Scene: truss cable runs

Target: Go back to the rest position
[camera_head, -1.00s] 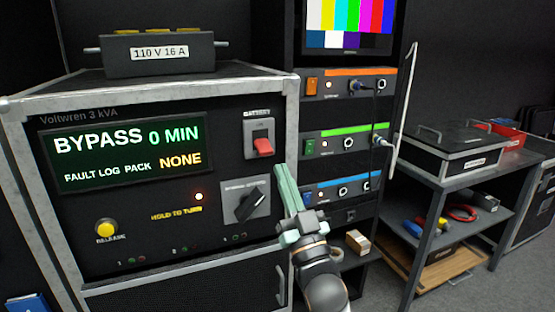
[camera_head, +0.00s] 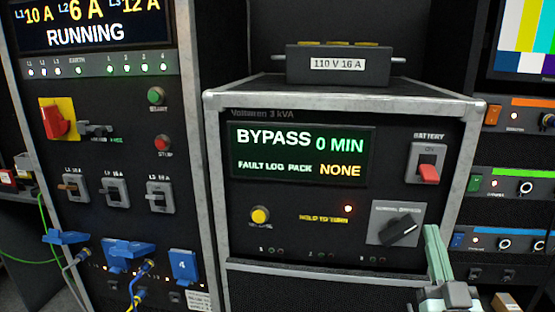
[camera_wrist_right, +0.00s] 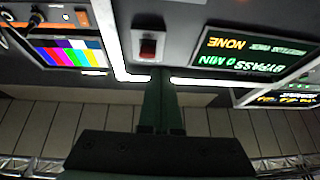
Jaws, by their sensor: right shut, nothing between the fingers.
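My right gripper (camera_head: 437,252) stands at the lower right in the head view, in front of the UPS case (camera_head: 335,98), near its rotary bypass switch (camera_head: 404,232). Its green fingers are shut with nothing between them. I cannot tell any contact with the case. In the right wrist view the shut fingers (camera_wrist_right: 160,100) point toward the red battery switch (camera_wrist_right: 148,47), upside down beside the display (camera_wrist_right: 250,50). The display in the head view (camera_head: 300,153) reads BYPASS 0 MIN and FAULT LOG PACK NONE. My left gripper is not in view.
A power distribution panel (camera_head: 125,150) with a red rotary switch, breakers and blue plugs stands at left. A 110 V 16 A box (camera_head: 337,65) sits on the case. A rack with a colour-bar screen (camera_head: 523,40) and several modules stands at right.

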